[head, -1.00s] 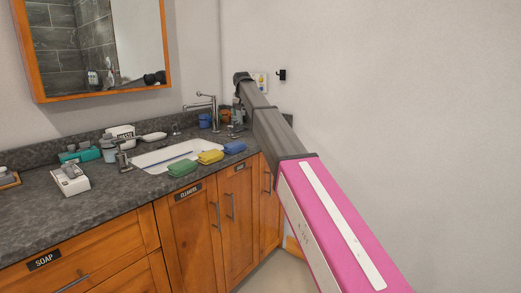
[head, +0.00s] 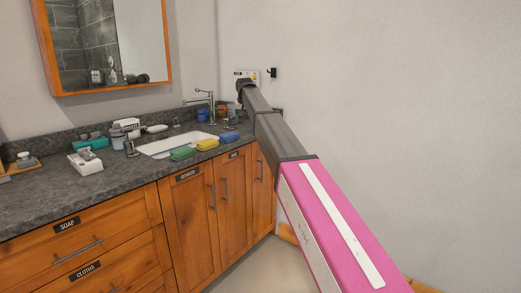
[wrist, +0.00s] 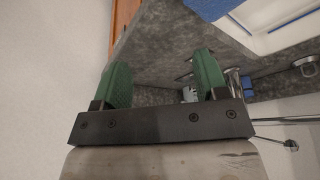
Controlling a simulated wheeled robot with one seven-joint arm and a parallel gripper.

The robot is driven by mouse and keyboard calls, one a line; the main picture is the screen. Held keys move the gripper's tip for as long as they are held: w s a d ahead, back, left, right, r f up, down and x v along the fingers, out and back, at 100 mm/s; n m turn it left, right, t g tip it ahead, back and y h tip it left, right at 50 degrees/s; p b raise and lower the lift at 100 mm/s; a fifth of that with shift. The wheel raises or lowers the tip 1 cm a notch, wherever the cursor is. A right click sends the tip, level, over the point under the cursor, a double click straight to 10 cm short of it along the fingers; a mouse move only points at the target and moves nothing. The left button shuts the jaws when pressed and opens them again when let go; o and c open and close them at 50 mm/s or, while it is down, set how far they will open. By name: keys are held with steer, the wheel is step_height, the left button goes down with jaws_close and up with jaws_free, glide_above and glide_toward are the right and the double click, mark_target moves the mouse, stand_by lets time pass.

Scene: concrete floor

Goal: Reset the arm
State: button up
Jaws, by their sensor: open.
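My arm (head: 278,135) stretches out toward the corner of the wall beyond the right end of the counter. Its far end (head: 246,85) shows in the head view, but the fingers cannot be made out there. In the wrist view my gripper (wrist: 163,75) has two green fingers spread well apart, with nothing between them. The grey counter top (wrist: 160,55) shows behind the fingers.
The speckled counter (head: 40,205) runs along the left wall above wooden cabinets (head: 190,225). A white sink (head: 160,152) has green (head: 182,153), yellow (head: 207,144) and blue (head: 229,137) cloths at its front edge. The faucet (head: 211,103) stands near my arm.

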steer(key=s+d+f+g, duration=0.1)
steer(key=s+d+f, duration=0.4)
steer(key=s+f, duration=0.3)
steer(key=s+d+f, duration=0.5)
steer(key=d+f, duration=0.1)
steer(key=f, duration=0.5)
steer(key=s+d+f+g, duration=0.1)
steer(key=s+d+f, duration=0.4)
steer(key=s+f, duration=0.3)
steer(key=s+d+f, duration=0.3)
steer(key=s+f, duration=0.3)
steer(key=s, duration=0.3)
steer(key=s+d+f+g, duration=0.1)
steer(key=s+d+f, duration=0.3)
steer(key=s, duration=0.4)
steer(key=s+d+f+m+g, duration=0.1)
steer(key=s+d+f, duration=0.3)
steer(key=s+f, duration=0.3)
steer(key=s, duration=0.2)
steer(key=shift+s+f, duration=0.3)
steer(key=shift+f, duration=0.05)
